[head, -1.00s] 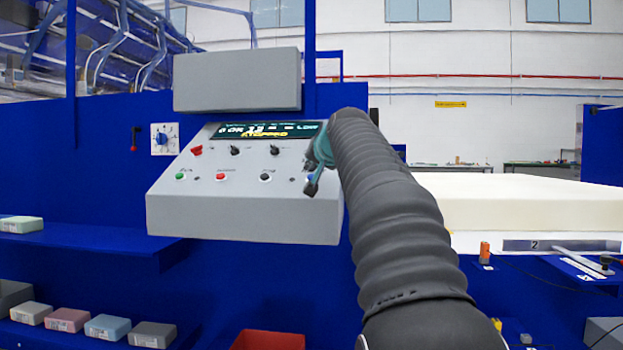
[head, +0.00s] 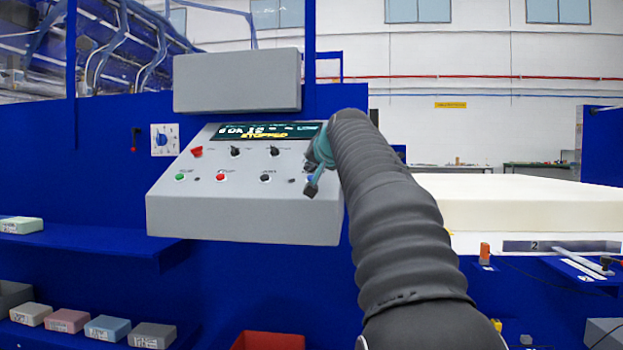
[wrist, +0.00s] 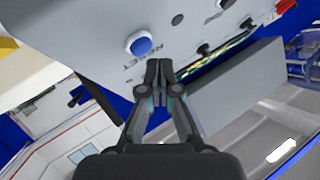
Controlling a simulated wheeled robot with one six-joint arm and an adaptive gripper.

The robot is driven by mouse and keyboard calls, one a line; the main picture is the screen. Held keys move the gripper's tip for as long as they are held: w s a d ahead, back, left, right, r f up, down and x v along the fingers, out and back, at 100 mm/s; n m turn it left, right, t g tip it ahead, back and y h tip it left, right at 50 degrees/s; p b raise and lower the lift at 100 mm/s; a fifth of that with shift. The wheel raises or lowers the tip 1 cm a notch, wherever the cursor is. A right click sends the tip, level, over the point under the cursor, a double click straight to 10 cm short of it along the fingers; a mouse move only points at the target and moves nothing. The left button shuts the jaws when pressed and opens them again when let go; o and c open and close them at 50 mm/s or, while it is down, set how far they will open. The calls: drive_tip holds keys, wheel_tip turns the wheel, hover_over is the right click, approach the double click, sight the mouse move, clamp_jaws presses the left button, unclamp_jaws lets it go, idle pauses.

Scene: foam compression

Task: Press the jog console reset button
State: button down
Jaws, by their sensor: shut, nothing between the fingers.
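The grey jog console (head: 243,222) stands left of my arm with a sloped panel, knobs, coloured buttons and a lit display (head: 265,130) with yellow text. In the wrist view a blue button (wrist: 140,46) in a white ring sits on the grey panel with a label beside it that appears to read RESET. In the head view it is mostly hidden by my gripper (head: 312,188). In the wrist view the gripper (wrist: 158,64) is shut and empty, its tips beside the label, a little off the blue button. I cannot tell whether the tips touch the panel.
A grey box (head: 237,80) is above the console. A red button (head: 221,177) and a green button (head: 180,177) are on the panel's left part. A large cream foam block (head: 530,205) lies to the right. Small foam blocks (head: 106,327) sit on a blue shelf at lower left.

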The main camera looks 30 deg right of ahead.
drive_tip(key=shift+w+d+f, duration=0.1)
drive_tip(key=shift+w+f, duration=0.1)
drive_tip(key=shift+f, duration=0.15)
drive_tip(key=shift+w+d+f+b, duration=0.2)
drive_tip(key=shift+f+b, duration=0.1)
drive_tip(key=shift+f, duration=0.15)
idle(0.9)
drive_tip(key=shift+a+r, duration=0.1)
drive_tip(key=shift+r, duration=0.05)
drive_tip(key=shift+s+a+r+p, duration=0.2)
drive_tip(key=shift+s+r+p, duration=0.15)
drive_tip(key=shift+r+p, duration=0.2)
drive_tip(key=shift+r, duration=0.1)
drive_tip(key=shift+s+a+r+p, duration=0.25)
drive_tip(key=shift+r+p, duration=0.1)
drive_tip(key=shift+r, duration=0.2)
drive_tip(key=shift+s+a+r+p, duration=0.1)
drive_tip(key=shift+s+r+p, duration=0.2)
drive_tip(key=shift+r, duration=0.2)
drive_tip(key=shift+s+a+r, duration=0.2)
drive_tip(key=shift+s+r, duration=0.1)
drive_tip(key=shift+r, duration=0.25)
drive_tip(key=shift+s+a+r, duration=0.2)
drive_tip(key=shift+s+r, duration=0.05)
drive_tip(key=shift+r, duration=0.25)
